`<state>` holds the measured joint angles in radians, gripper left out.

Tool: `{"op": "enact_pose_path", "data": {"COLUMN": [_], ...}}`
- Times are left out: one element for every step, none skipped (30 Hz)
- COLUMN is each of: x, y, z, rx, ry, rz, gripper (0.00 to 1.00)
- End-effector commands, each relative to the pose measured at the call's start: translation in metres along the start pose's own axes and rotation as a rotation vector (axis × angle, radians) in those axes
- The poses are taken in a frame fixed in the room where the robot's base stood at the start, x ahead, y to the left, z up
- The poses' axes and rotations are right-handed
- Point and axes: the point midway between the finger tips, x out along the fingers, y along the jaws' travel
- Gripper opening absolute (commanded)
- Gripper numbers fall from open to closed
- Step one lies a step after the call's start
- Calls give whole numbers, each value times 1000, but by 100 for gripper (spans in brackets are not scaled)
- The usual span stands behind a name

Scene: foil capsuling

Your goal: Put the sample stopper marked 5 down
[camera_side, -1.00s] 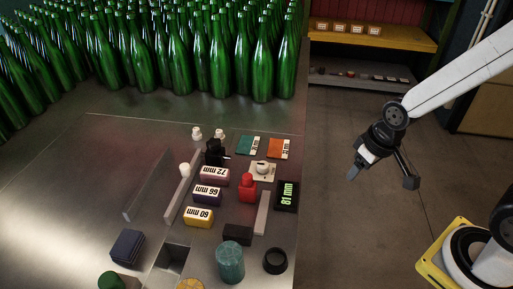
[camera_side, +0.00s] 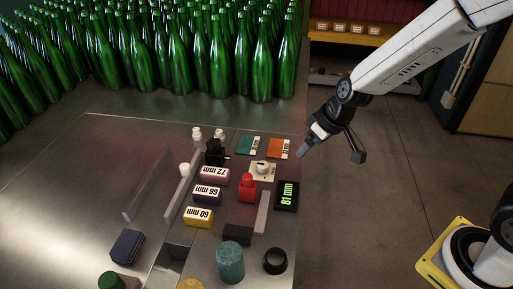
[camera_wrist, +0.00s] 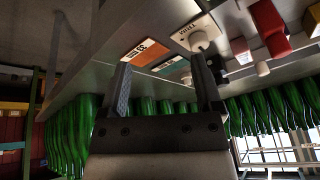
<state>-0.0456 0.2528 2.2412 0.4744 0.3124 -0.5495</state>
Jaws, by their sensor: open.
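Several small white stoppers are in the side view: one (camera_side: 196,133) and another (camera_side: 219,134) at the back of the bench, and one (camera_side: 184,170) by the metal rails. A white knob-like piece (camera_side: 262,167) sits on a pale square plate (camera_side: 264,177); it also shows in the wrist view (camera_wrist: 200,39). No number 5 is readable on any of them. My gripper (camera_side: 304,151) is open beyond the bench's right edge, right of the orange card. In the wrist view my gripper (camera_wrist: 162,85) has spread fingers with nothing between them.
An orange card (camera_side: 279,148), a teal card (camera_side: 250,146), an 81 mm display (camera_side: 287,196), a red piece (camera_side: 247,187) and labelled blocks (camera_side: 214,176) crowd the bench's right part. Green bottles (camera_side: 219,60) fill the back. The bench's left middle (camera_side: 90,190) is mostly clear.

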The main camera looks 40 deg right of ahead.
Motion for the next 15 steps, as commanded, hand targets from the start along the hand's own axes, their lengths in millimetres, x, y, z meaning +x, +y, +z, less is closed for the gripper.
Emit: {"op": "enact_pose_path", "data": {"x": [8,11,16,20,24,29,33,37,42,46,50,55,59,63,69], "y": [-3,-4,-7,-8,-10,-12,-14,-16,-18,-19,-20,-22,-24,-26,-28], "z": [-15,-23,-34,-43,-51,-62,-70,-78,-88,-96,-104,-114,-121,-128,-138], "rx": [-17,-29,-44,-57,-67,-83,-94,-106,-120,-132,-142,-157,-167,-179,-192], "ry": [20,33,51,65,79,98,112,127,147,161,177,196,211,226,245], "rz": [-14,-22,-32,-39,-46,-54,-60,-64,-70,-74,-77,-81,-84,-86,-88], "gripper": [83,83,83,83,83,83,83,83,83,83,83,83,83,83,83]}}
